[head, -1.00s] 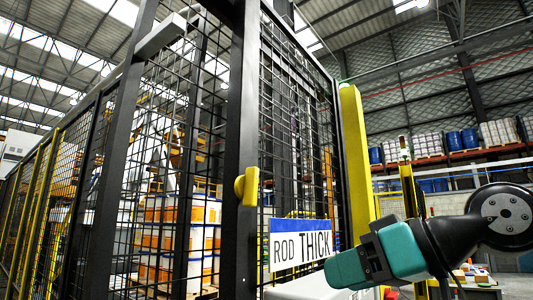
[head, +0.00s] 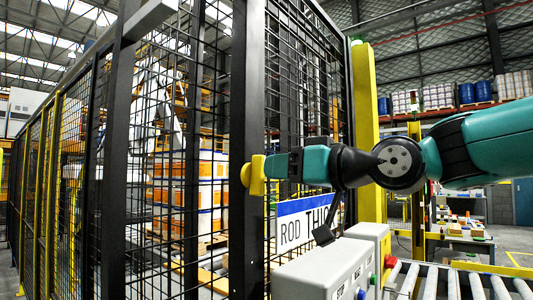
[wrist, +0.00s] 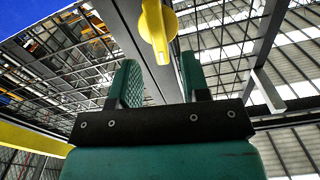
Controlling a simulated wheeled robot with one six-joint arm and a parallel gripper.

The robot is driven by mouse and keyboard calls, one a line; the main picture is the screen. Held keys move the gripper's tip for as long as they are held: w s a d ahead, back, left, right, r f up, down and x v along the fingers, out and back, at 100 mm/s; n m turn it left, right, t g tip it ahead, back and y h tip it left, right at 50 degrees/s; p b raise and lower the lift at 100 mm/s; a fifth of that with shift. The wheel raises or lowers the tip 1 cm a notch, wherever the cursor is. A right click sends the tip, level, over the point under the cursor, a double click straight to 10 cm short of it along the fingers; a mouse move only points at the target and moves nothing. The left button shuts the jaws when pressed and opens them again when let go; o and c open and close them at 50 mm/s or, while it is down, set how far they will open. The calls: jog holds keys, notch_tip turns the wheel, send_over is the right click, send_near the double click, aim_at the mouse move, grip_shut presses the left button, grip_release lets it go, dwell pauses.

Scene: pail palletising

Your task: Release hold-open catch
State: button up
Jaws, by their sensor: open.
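The yellow catch (head: 257,175) is a knob with a grip, mounted on the dark post (head: 247,110) of the mesh gate. In the wrist view the catch (wrist: 156,28) is at the top centre, just beyond the fingertips and in line with the gap between them. My gripper (head: 276,165) comes in from the right at the catch's height, and its tips overlap the catch's edge in the head view. In the wrist view its two fingers (wrist: 161,72) are apart with nothing between them. I cannot tell whether a finger touches the catch.
The mesh gate panel (head: 300,75) stands right of the post, with a sign (head: 293,233) reading "ROD THI…" on it. A grey control box (head: 330,268) with buttons and a roller conveyor (head: 450,280) stand below my arm. Stacked pails (head: 208,180) are behind the mesh.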

aim_at(256, 175)
jog(key=p+x, duration=0.1)
jog(key=x, duration=0.3)
grip_shut()
jog(key=shift+n+b, duration=0.7)
jog(key=shift+b, duration=0.5)
grip_release()
